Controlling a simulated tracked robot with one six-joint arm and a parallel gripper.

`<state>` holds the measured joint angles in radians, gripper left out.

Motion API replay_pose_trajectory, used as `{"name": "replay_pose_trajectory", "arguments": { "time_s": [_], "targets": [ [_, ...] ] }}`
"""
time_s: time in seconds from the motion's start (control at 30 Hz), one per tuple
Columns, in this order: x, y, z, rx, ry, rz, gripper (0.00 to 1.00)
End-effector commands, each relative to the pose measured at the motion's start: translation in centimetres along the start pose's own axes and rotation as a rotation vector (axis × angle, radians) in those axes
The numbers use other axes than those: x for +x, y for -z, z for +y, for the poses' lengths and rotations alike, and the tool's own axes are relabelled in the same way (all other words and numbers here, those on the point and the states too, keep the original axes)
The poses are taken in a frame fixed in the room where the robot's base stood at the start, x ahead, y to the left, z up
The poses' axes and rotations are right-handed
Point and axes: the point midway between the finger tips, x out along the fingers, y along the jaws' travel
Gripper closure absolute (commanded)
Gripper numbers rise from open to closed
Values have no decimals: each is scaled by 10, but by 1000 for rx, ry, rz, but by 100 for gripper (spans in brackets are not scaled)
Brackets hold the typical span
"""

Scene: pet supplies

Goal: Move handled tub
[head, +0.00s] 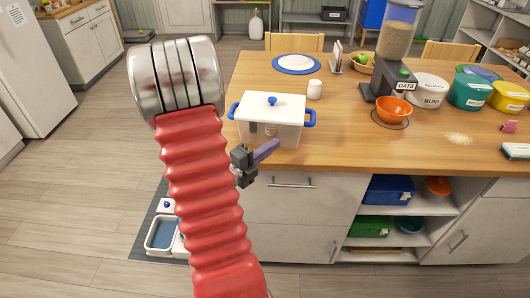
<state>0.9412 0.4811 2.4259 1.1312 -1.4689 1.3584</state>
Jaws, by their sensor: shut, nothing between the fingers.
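The handled tub (286,131) is a clear box with a white lid, a blue knob on top and a blue handle on each side. It stands upright on the left part of the wooden counter (335,143), near the front edge. Something brownish shows through its front wall. My gripper (274,146) is shut and empty, with purple-grey fingers in front of the tub's lower front. I cannot tell whether the fingers touch the tub.
A small white cup (314,90) stands right of the tub, and a white plate on a blue mat (296,64) lies behind it. Farther right are an oats dispenser (396,35), an orange bowl (393,109) and several tubs. The counter's front middle is clear.

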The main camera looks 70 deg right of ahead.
Motion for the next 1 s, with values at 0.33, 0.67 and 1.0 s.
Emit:
{"name": "replay_pose_trajectory", "arguments": {
  "time_s": [0.33, 0.67, 1.0],
  "targets": [
    [22, -23, 0, 0, 1, 0, 100],
    [22, -23, 0, 0, 1, 0, 100],
    [23, -45, 0, 1, 1, -27, 100]
  ]
}}
